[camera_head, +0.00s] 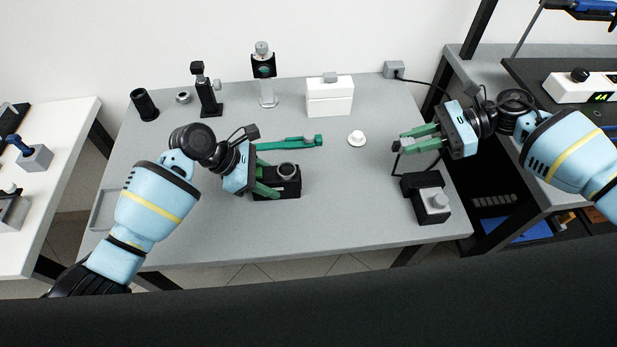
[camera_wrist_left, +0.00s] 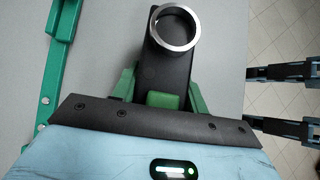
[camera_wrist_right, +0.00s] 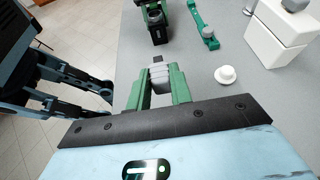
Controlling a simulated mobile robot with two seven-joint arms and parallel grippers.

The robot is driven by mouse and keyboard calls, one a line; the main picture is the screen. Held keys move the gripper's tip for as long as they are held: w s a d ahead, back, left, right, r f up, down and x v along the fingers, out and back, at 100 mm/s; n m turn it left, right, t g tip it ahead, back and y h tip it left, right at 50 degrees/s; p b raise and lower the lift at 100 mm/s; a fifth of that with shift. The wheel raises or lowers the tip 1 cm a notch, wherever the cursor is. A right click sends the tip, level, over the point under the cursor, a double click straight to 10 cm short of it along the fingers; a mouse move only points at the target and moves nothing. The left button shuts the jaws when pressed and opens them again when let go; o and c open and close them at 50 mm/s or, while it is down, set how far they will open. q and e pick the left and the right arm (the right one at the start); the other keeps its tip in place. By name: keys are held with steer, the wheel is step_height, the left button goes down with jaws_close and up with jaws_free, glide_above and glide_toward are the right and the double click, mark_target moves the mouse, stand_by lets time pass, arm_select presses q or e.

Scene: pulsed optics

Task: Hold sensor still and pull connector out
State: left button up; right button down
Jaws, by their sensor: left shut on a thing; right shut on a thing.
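The sensor is a black block (camera_head: 289,188) with a silver ring on top, on the grey table left of centre. The ring (camera_wrist_left: 174,28) and black body show large in the left wrist view. My left gripper (camera_head: 266,188) is shut on the sensor's near end, its green fingers on either side. My right gripper (camera_head: 402,142) is shut on a small grey connector (camera_wrist_right: 159,76), seen between its fingertips in the right wrist view. The connector is well apart from the sensor, to its right and above the table. A dark thin line hangs below the right fingertips.
A green bar (camera_head: 290,144) lies behind the sensor. A white round knob (camera_head: 356,138) and a white box (camera_head: 330,98) stand behind. Optics posts (camera_head: 206,95) line the back. The front middle is clear.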

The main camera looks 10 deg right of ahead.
arm_select(q)
steer(key=shift+a, duration=0.1)
arm_select(e)
steer(key=shift+r, duration=0.4)
stand_by(0.3)
arm_select(q)
steer(key=o, duration=2.1)
steer(key=shift+r, duration=0.1)
steer(key=shift+o, duration=0.2)
arm_select(e)
steer(key=shift+w, duration=0.1)
arm_select(q)
steer(key=shift+w+a+p, duration=0.1)
steer(key=shift+a+p, duration=0.45)
steer(key=shift+a, duration=2.4)
steer(key=shift+a+p, duration=0.45)
steer(key=shift+a, duration=1.05)
arm_select(e)
steer(key=shift+n+t, duration=0.3)
steer(key=shift+w+r, duration=0.2)
steer(key=shift+r, duration=2.3)
